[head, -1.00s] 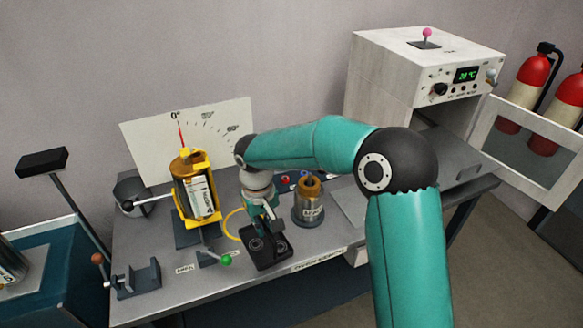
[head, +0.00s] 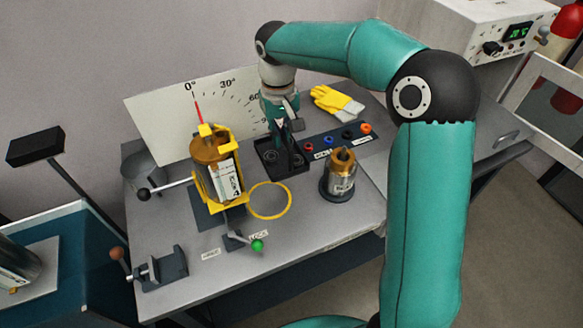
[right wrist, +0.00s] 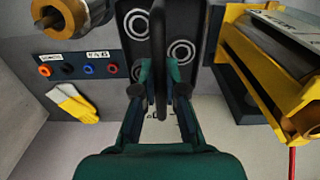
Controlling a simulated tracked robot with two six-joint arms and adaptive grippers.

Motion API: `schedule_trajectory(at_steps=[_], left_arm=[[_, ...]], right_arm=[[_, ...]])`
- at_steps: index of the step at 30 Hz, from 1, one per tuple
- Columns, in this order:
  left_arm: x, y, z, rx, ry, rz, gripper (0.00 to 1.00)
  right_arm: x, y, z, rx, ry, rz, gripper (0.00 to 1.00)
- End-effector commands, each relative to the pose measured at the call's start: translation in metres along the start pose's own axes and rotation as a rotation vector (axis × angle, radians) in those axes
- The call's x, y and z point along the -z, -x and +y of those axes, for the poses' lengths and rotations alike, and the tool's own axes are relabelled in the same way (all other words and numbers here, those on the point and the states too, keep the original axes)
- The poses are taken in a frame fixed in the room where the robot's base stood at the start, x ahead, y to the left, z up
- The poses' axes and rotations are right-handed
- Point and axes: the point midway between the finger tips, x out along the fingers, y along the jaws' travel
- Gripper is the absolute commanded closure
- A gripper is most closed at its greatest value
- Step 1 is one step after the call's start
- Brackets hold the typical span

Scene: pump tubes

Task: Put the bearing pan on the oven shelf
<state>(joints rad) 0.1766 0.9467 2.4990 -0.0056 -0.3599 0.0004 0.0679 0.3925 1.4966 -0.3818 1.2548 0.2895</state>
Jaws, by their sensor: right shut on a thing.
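The bearing pan (head: 268,160) is a small black tray with pale ringed bearings and an upright black handle bar. My right gripper (head: 284,142) reaches down over it in the head view and is shut on it. In the right wrist view, the fingers (right wrist: 160,88) close on the bar of the pan (right wrist: 128,50); bearings show on both sides. Whether the pan touches the table is unclear. The white oven (head: 490,35) is at the upper right with its door (head: 545,125) swung open. My right arm hides its opening, so the shelf cannot be made out surely. My left gripper is out of view.
A yellow tilting fixture (head: 222,180) with a tube stands left of the pan. A yellow ring (head: 270,215) lies in front. A metal cylinder (head: 342,178), a coloured-plug panel (head: 345,138) and gloves (head: 337,102) lie to the right. A scale board (head: 160,110) stands behind.

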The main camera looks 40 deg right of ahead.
Motion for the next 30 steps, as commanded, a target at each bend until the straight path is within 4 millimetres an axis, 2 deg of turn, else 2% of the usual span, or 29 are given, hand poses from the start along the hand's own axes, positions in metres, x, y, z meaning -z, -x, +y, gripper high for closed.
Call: schedule_trajectory(at_steps=[1,6,12,15,22,30], left_arm=[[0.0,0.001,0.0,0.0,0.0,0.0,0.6],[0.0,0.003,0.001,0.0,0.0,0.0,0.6],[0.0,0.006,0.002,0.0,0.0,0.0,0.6],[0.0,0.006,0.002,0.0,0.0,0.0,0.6],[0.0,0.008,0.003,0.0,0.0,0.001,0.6],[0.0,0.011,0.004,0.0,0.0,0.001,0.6]], right_arm=[[0.0,-0.014,0.0,-0.001,0.001,-0.005,1.0],[0.0,-0.058,-0.002,-0.001,0.002,-0.005,1.0],[0.001,-0.101,-0.003,-0.001,0.003,-0.002,1.0],[0.001,-0.114,-0.003,0.0,0.002,-0.001,1.0],[0.001,-0.129,-0.003,-0.001,0.003,0.0,1.0],[0.001,-0.162,-0.003,0.0,0.003,0.0,1.0]])
